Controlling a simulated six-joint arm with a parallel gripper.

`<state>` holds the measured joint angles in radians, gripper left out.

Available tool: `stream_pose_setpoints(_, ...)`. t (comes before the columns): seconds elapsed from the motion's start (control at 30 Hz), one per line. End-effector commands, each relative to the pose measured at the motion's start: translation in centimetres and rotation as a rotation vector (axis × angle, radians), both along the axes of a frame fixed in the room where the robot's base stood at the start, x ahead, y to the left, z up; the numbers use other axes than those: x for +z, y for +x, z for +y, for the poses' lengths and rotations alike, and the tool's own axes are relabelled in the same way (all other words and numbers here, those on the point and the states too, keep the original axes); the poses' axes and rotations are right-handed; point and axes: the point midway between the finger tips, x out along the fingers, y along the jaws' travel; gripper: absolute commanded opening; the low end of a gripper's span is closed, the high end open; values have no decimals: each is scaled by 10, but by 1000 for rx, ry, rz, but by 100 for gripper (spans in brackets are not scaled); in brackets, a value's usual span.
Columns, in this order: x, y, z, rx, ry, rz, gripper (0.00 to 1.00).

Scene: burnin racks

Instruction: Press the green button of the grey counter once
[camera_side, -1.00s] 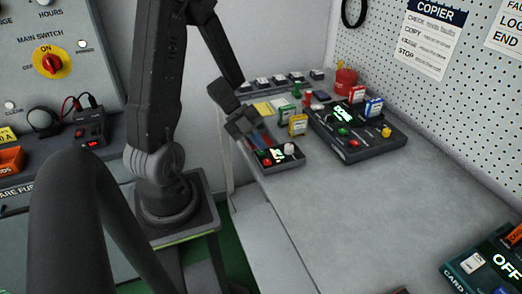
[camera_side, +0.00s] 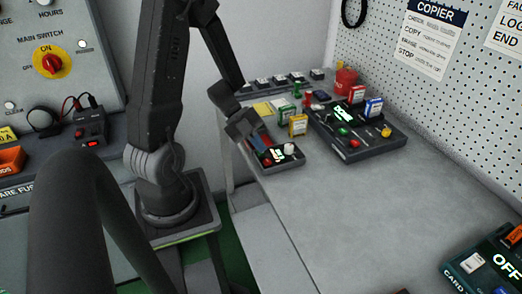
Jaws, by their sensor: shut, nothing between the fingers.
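The small grey counter (camera_side: 292,161) sits near the left edge of the grey bench. It has a lit green-white display (camera_side: 278,155), a white knob (camera_side: 290,148) on its right and a red button (camera_side: 267,162) at its front left. Its digits are too small to read surely. My gripper (camera_side: 264,144) is shut and empty, pointing down at the counter's back left. The fingertips overlap the counter's top there and hide what lies beneath. I cannot make out the green button, nor tell whether the fingertips touch it.
A larger dark device (camera_side: 375,146) with a lit display, red, green and yellow buttons and cards stands to the right. A yellow-white box (camera_side: 298,125) stands just behind the counter. A red container (camera_side: 345,80) is at the back. The bench's front middle is clear.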

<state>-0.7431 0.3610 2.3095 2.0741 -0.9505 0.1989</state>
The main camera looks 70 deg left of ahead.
Motion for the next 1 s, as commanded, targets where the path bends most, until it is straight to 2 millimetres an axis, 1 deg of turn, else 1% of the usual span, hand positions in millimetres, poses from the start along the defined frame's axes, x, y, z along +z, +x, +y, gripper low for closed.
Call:
stream_pose_setpoints(0.23, 2, 0, 0, 0, 1, -1, 0)
stream_pose_setpoints(0.57, 17, 0, 0, 0, 1, -1, 0)
stream_pose_setpoints(0.87, 18, 0, 0, -1, 0, 1, 0)
stream_pose_setpoints(1.0, 26, 0, 0, -1, 3, -2, 0)
